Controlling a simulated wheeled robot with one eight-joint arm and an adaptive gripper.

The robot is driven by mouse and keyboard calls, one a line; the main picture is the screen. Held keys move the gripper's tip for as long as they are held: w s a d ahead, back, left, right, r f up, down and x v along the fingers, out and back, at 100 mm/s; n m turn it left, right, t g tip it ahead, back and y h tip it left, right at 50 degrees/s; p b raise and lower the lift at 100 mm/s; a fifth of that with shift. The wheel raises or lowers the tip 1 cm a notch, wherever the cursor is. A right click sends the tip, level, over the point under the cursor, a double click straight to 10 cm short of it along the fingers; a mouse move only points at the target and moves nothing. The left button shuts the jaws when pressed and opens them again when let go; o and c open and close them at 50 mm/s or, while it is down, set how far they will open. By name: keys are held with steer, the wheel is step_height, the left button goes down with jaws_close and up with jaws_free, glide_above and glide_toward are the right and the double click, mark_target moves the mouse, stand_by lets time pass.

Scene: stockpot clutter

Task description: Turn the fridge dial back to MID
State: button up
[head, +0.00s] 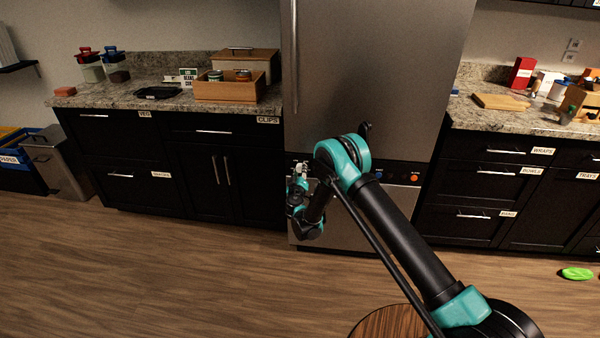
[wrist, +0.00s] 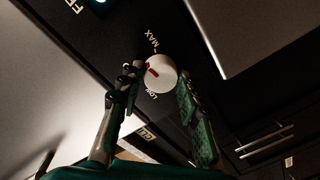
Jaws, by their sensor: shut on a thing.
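The white round fridge dial (wrist: 161,73) shows in the wrist view on the black control strip (wrist: 115,45). Its short red mark points to the left side, between the printed MAX (wrist: 152,40) and LOW (wrist: 152,95). No MID label shows; my left finger covers part of that side. My gripper (wrist: 160,84) has one finger on each side of the dial and is shut on it. In the head view my gripper (head: 299,172) is at the left end of the strip on the steel fridge (head: 385,70), and the dial is hidden there.
An orange button (head: 414,177) is on the strip's right part. Dark cabinets with counters flank the fridge. A wooden box (head: 230,90) stands on the left counter, a cutting board (head: 500,101) on the right one. A green item (head: 577,273) lies on the floor at right.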

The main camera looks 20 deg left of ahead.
steer(key=n, duration=0.4)
steer(key=shift+s, duration=0.1)
steer(key=shift+a+n+h, duration=0.1)
steer(key=shift+n+h, duration=0.3)
steer(key=shift+n, duration=1.6)
steer(key=o, duration=1.2)
steer(key=shift+c, duration=0.2)
steer(key=shift+s, duration=0.1)
steer(key=v, duration=0.7)
steer(key=shift+s, duration=0.1)
